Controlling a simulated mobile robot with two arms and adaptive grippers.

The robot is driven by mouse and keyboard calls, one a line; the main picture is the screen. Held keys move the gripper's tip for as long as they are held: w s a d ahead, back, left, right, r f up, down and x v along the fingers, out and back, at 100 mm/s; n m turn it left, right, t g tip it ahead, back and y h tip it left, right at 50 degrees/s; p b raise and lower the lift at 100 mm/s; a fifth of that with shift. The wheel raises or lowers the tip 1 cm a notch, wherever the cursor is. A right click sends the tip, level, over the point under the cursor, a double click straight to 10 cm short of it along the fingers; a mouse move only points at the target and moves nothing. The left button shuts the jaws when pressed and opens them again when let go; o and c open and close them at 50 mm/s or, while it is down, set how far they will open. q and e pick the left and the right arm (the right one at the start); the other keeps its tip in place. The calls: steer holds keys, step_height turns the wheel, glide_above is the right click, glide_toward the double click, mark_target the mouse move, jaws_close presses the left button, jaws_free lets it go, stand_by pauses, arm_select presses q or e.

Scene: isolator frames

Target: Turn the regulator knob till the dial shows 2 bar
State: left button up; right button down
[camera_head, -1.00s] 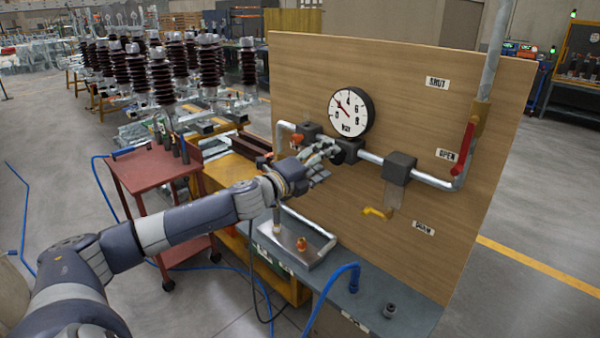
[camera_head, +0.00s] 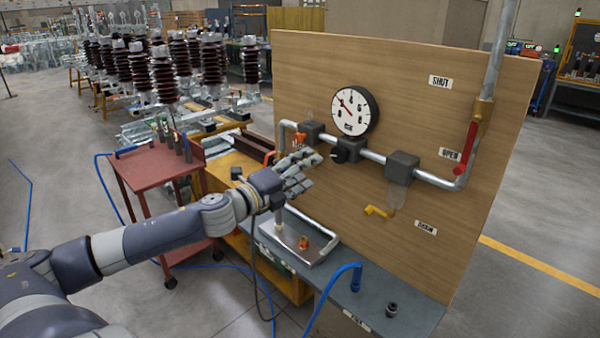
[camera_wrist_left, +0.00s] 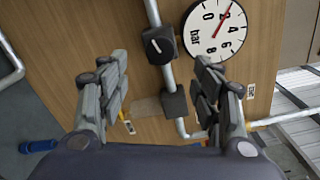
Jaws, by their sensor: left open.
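The round white dial (camera_head: 355,112) is on the wooden panel, and it also shows in the wrist view (camera_wrist_left: 214,45). Its red needle lies at or very near the 2 mark; the exact reading is too small to tell. The black regulator knob (camera_head: 339,155) sits below the dial on a dark block. In the wrist view the knob (camera_wrist_left: 158,46) shows a white pointer line and lies ahead, between my spread fingers. My left gripper (camera_head: 307,172) is open and empty, apart from the knob, to its left and slightly lower. My right gripper is out of view.
A pipe with dark blocks crosses the panel (camera_head: 290,60). A red lever (camera_head: 468,143) is at right, a yellow handle (camera_head: 378,212) below. A metal tray (camera_head: 290,240) and blue hose (camera_head: 345,272) are on the bench. A red cart (camera_head: 152,165) stands left.

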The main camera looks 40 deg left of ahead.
arm_select(q)
steer(key=shift+s, duration=0.6)
steer(key=shift+a, duration=0.1)
